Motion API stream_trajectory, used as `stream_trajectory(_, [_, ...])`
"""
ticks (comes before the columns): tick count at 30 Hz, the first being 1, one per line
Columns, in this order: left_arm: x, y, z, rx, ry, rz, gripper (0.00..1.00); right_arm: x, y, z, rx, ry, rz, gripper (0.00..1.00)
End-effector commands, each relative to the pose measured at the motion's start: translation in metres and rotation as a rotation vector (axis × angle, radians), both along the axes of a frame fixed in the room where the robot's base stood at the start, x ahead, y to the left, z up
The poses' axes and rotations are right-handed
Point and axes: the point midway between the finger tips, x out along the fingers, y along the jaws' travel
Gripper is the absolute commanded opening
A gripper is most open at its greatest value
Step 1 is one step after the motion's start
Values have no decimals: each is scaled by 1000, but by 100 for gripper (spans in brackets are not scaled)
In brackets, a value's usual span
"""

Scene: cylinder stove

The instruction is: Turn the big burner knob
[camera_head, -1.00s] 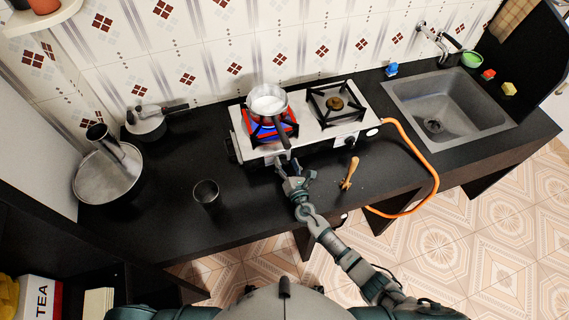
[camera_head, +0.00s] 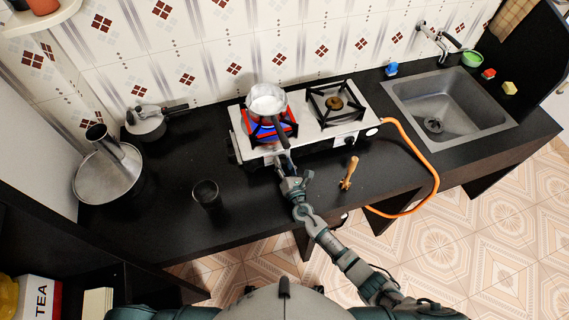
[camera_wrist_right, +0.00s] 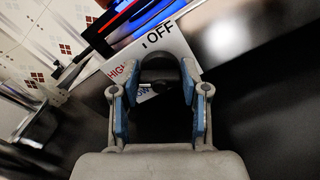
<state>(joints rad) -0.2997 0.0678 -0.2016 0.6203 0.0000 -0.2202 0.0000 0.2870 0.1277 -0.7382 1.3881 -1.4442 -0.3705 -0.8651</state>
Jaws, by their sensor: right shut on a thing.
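The two-burner stove (camera_head: 320,137) stands on the dark counter, with a small pot (camera_head: 267,104) on its left burner. A blue and red glow shows under the pot. My right gripper (camera_head: 284,160) is at the stove's front, below the pot handle. In the right wrist view, its blue-padded fingers (camera_wrist_right: 161,78) are shut on the dark big burner knob (camera_wrist_right: 157,66), which sits between the tips. OFF, HIGH and partly hidden LOW markings surround the knob. The gripper hides this knob in the head view. My left gripper is not in view.
A second knob (camera_head: 351,140) is right on the stove front. An orange hose (camera_head: 435,183) curves right toward the sink (camera_head: 449,101). The pot handle (camera_head: 281,135) overhangs the front.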

Motion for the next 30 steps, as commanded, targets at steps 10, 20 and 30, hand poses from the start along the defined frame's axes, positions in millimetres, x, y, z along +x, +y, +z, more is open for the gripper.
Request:
stream_trajectory(10, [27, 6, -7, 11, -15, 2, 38, 0, -3, -6, 194, 67, -6, 10])
stream_trajectory(20, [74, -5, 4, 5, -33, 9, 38, 0, -4, -7, 488, 165, -8, 10])
stream_trajectory(30, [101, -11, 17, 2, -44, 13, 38, 1, -6, -8, 766, 257, -11, 10])
